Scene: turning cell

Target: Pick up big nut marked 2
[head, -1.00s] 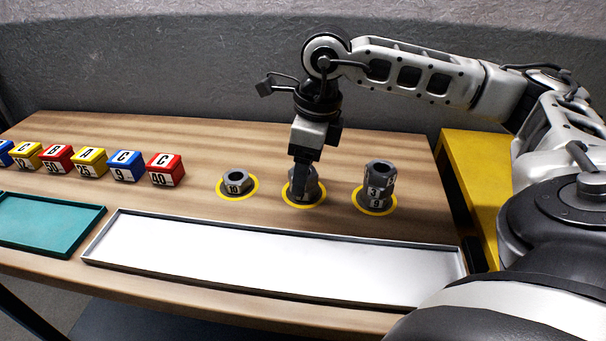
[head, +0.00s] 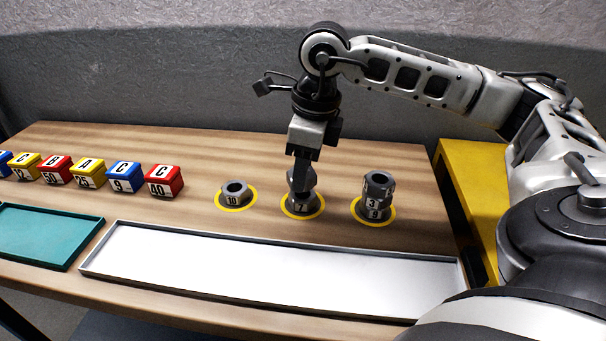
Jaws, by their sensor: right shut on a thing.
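My right gripper (head: 301,187) points down at the middle stack of grey nuts and is shut on its upper nut (head: 311,178). A finger covers most of that nut, so its mark is hidden. Just below it, a wider nut marked 7 (head: 303,204) sits in a yellow ring on the table. I cannot tell whether a gap separates the two. To the right stands another stack: a top nut (head: 378,183) with an unclear mark, a nut marked 3 (head: 373,202) and a lowest nut (head: 373,213). My left gripper is out of view.
A single nut marked 10 (head: 235,193) sits in a yellow ring at left. Red, blue and yellow lettered blocks (head: 163,182) line the table's left side. A long white tray (head: 270,267) and a teal tray (head: 38,237) lie in front. The table behind the nuts is clear.

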